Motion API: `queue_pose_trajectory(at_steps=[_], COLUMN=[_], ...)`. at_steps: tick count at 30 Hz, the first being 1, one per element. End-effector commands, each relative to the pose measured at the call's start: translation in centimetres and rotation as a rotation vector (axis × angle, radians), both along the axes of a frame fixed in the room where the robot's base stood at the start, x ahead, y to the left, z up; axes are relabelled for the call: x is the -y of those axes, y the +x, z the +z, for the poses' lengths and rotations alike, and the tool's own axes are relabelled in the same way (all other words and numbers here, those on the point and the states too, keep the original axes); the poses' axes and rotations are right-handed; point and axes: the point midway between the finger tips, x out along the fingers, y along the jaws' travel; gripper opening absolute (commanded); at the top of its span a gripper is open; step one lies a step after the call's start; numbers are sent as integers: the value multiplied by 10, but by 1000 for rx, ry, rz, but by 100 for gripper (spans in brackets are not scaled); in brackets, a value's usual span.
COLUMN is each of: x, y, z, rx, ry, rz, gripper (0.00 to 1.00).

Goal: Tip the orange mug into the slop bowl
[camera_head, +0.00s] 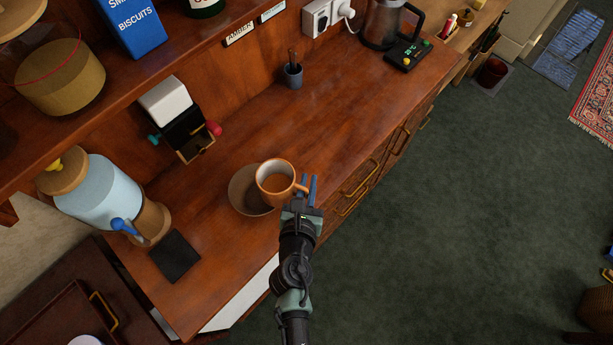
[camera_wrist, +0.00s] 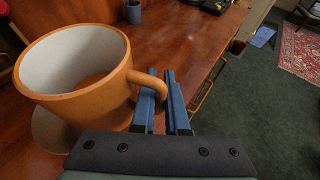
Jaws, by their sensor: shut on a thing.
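The orange mug (camera_head: 275,184) looks about upright, with brown liquid inside. My gripper (camera_head: 308,184) is shut on the mug's handle, which sits between the blue fingers at the mug's right side. In the wrist view the mug (camera_wrist: 78,82) fills the left, and my gripper (camera_wrist: 165,84) has its fingers at the handle. A round brown bowl (camera_head: 241,189), likely the slop bowl, is behind and left of the mug, which partly hides it. Its rim (camera_wrist: 46,128) shows under the mug in the wrist view. I cannot tell whether mug and bowl touch.
A dark cup with sticks (camera_head: 293,75) stands behind. A white-and-black dispenser (camera_head: 180,115) and a large blue-white jar (camera_head: 105,195) stand left. A black square mat (camera_head: 175,256) lies at the front left. The wooden counter right of the mug (camera_head: 335,125) is clear.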

Motion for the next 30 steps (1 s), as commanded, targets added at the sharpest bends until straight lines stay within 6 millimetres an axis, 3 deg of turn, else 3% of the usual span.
queue_pose_trajectory(at_steps=[6, 9, 20, 22, 30], x=[0, 1, 9, 11, 11], y=[1, 1, -1, -2, -2], z=[-25, -6, 24, 17, 25], rx=[3, -13, -97, -96, -110], ry=[1, -61, -373, -362, -410], rz=[0, 1, 1, 0, 0], gripper=[0, 0, 0, 0, 0])
